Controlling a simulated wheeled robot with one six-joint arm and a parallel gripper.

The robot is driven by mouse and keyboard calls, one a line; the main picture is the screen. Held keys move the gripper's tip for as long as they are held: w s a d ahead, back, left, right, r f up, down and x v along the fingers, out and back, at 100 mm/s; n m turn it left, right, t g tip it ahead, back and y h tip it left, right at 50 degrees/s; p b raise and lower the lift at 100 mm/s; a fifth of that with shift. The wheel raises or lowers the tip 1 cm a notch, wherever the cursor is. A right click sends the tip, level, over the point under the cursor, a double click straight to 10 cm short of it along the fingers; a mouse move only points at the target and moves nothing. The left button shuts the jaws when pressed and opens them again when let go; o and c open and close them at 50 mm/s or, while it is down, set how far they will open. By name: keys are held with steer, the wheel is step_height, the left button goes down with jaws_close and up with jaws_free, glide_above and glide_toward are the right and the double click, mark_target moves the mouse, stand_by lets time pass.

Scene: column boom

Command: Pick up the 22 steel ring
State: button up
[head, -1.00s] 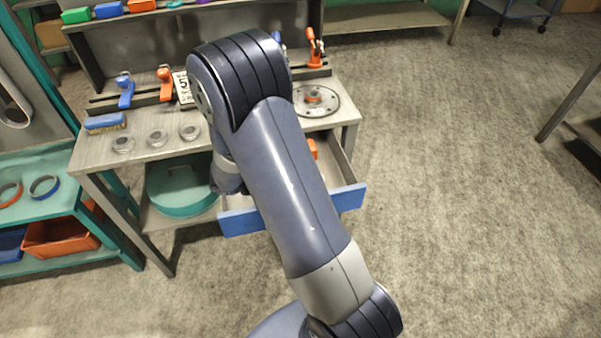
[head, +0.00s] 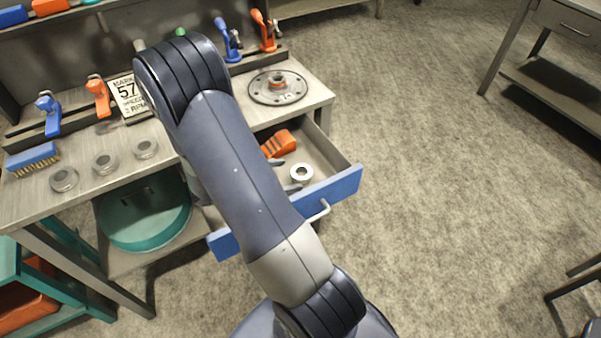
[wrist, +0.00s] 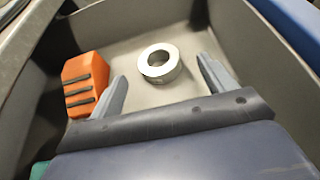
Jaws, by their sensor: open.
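A short, thick steel ring (head: 302,173) lies flat in the open drawer, close to its blue front; no number is readable on it. In the wrist view the same ring (wrist: 158,64) sits on the drawer floor, just ahead of my gripper (wrist: 162,68). The fingers are open and empty, one either side of the ring's line, apart from it. In the head view my gripper (head: 285,175) is partly hidden behind my arm, with its fingertips just left of the ring. Similar grey rings (head: 63,179) (head: 105,163) (head: 145,148) stand on the bench top.
An orange block with dark ribs (wrist: 86,84) lies in the drawer left of the fingers. The blue-fronted drawer (head: 340,188) has walls close around my gripper. A flanged disc (head: 278,87) sits on the bench (head: 318,93) above.

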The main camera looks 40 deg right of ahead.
mark_target(294, 175)
steer(key=x, duration=0.3)
steer(key=shift+w+d+f, duration=0.1)
steer(key=shift+d+f, duration=0.15)
steer(key=shift+f, duration=0.2)
steer(key=c, duration=1.3)
